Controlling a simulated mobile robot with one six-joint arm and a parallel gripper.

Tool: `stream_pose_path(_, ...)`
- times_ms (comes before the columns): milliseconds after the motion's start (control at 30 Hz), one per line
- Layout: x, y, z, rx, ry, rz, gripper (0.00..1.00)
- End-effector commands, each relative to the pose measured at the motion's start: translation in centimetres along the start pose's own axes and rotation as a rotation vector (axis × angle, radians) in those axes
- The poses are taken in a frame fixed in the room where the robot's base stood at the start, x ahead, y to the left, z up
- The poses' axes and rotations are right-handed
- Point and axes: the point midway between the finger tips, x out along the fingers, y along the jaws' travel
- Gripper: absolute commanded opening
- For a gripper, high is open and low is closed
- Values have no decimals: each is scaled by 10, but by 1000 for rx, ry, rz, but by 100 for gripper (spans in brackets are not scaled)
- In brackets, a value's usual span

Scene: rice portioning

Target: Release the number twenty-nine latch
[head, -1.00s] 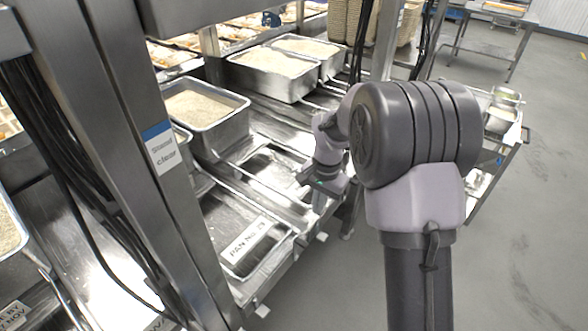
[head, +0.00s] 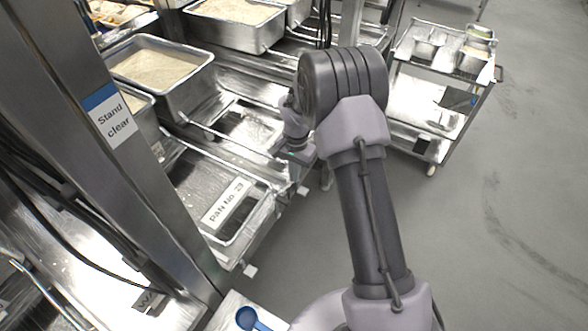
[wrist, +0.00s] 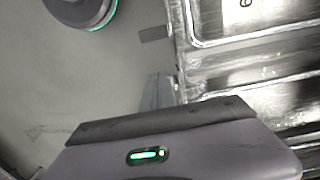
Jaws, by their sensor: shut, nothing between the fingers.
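The empty bay with the label "PAN No. 29" (head: 226,206) lies left of my gripper in the head view; the label's last digit is small. Small pale tabs stick out along the rack's front edge, one below the label (head: 250,270) and one near my gripper (head: 302,191). I cannot tell which is the number twenty-nine latch. In the wrist view a grey tab (wrist: 155,33) juts from the bay's edge, beyond the fingertips. My gripper (head: 293,168) is shut and empty at the rack's front edge. Its narrow fingers (wrist: 158,90) show in the wrist view, apart from that tab.
Metal pans of rice (head: 160,65) stand behind the empty bay. A steel post with a "Stand clear" sign (head: 112,118) rises at the left. A trolley with small pans (head: 445,95) stands at the right. A blue scoop (head: 250,318) lies at the bottom. The grey floor at right is clear.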

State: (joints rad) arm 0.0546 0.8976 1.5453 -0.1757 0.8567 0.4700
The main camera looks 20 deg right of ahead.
Motion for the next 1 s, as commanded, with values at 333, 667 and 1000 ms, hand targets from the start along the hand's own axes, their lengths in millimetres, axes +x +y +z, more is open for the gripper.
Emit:
stream_pose_path(333, 36, 0, 32, -1, 0, 0, 0)
stream_pose_path(667, 35, 0, 39, 0, 0, 0, 0)
stream_pose_path(1000, 35, 0, 45, -2, 0, 0, 0)
